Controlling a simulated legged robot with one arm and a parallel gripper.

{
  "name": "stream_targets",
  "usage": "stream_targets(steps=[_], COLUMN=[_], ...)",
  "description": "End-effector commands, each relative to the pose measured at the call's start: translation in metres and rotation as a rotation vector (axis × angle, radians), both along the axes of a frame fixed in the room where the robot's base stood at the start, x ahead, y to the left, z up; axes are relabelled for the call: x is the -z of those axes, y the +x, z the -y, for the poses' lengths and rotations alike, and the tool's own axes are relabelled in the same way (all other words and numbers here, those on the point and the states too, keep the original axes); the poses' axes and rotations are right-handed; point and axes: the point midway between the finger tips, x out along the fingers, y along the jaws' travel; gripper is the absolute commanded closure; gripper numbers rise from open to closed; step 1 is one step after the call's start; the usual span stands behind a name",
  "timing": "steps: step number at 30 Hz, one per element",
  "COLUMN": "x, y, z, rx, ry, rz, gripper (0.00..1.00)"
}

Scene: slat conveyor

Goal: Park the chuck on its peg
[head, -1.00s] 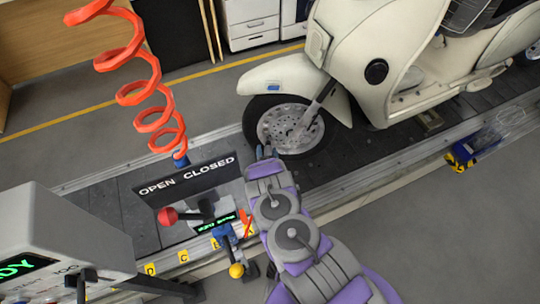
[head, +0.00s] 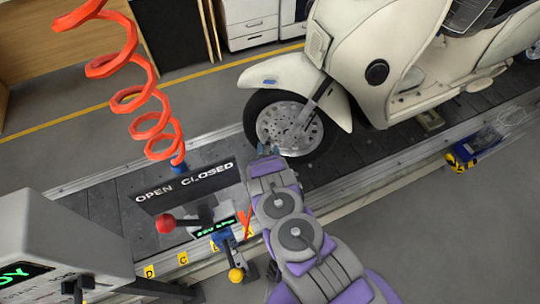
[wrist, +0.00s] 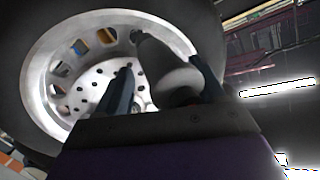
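A red coiled hose (head: 134,95) hangs at the left and ends in a blue fitting (head: 180,167) behind the OPEN CLOSED sign. This fitting may be the chuck, but I cannot tell. My gripper (head: 269,150) is beside the scooter's front wheel (head: 290,132). In the wrist view its two dark fingers (wrist: 163,83) stand apart in front of the wheel rim (wrist: 50,75). A grey rounded part (wrist: 167,65) shows between them, nearer the right finger. Whether it is touched, or belongs to the scooter, is unclear. I cannot make out the peg.
The cream scooter (head: 350,60) stands on the dark slat conveyor (head: 100,212). The OPEN CLOSED sign (head: 185,185), a red-knobbed lever (head: 166,223) and a blue part with a yellow ball (head: 235,274) are left of my arm. A grey console (head: 60,235) fills the lower left.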

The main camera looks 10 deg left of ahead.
Motion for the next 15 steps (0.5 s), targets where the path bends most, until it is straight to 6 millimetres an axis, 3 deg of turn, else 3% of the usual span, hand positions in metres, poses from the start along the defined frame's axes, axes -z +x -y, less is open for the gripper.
stream_targets(steps=[15], x=[0.0012], y=[-0.0035], z=[-0.0032], rx=[-0.008], ry=[-0.001], rz=[-0.004], gripper=[0.34])
